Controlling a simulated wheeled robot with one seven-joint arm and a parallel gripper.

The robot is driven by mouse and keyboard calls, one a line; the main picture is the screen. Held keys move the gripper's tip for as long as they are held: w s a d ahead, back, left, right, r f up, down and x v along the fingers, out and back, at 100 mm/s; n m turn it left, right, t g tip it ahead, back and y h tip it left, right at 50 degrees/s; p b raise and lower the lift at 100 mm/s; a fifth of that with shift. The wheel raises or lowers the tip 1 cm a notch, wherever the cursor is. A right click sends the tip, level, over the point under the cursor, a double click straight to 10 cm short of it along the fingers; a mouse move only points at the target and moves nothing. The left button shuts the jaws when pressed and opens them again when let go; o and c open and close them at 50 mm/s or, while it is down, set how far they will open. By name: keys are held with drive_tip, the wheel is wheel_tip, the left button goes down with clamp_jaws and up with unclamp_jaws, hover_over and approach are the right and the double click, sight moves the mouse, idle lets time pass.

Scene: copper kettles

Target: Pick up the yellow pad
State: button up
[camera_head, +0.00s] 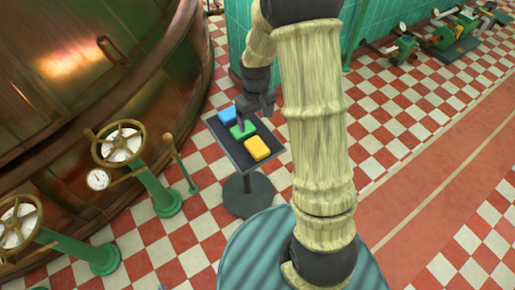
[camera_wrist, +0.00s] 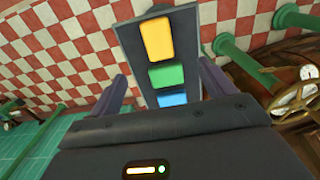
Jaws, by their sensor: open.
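The yellow pad (camera_head: 257,148) is a rounded block on a dark, narrow stand top (camera_head: 229,150), at its near right end. In the wrist view the yellow pad (camera_wrist: 157,39) is at the top centre, fully visible. A green pad (camera_head: 242,130) lies in the middle of the row and a blue pad (camera_head: 227,116) at the far end. My gripper (camera_head: 245,112) is above the green and blue end, apart from the yellow pad. In the wrist view my gripper (camera_wrist: 163,72) has its fingers spread wide with nothing held; its body hides part of the blue pad (camera_wrist: 172,99).
A large copper kettle (camera_head: 90,80) stands at left, with brass handwheels (camera_head: 120,143) on green posts in front. A teal tiled wall (camera_head: 236,28) is behind. Green machinery (camera_head: 455,30) stands far right. The red-and-white checkered floor (camera_head: 400,120) is open at right.

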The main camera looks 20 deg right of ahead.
drive_tip(key=b, duration=0.1)
hover_over(258, 147)
drive_tip(key=f, duration=0.9)
drive_tip(key=shift+w+a+f, duration=0.15)
drive_tip(key=shift+a+f, duration=0.05)
drive_tip(key=shift+a, duration=0.05)
drive_tip(key=shift+f, duration=0.45)
drive_tip(key=shift+w, duration=0.1)
drive_tip(key=shift+s+d+f+b, duration=0.1)
drive_tip(key=shift+f+b, duration=0.15)
drive_tip(key=shift+f, duration=0.6)
drive_tip(key=shift+s+f+b, duration=0.15)
drive_tip(key=shift+f+b, duration=0.05)
drive_tip(key=shift+f, duration=0.7)
drive_tip(key=shift+s+d+f+b, duration=0.1)
drive_tip(key=shift+f+b, duration=0.15)
drive_tip(key=shift+f, duration=0.6)
drive_tip(key=c, duration=1.1)
drive_tip(key=shift+c, duration=0.2)
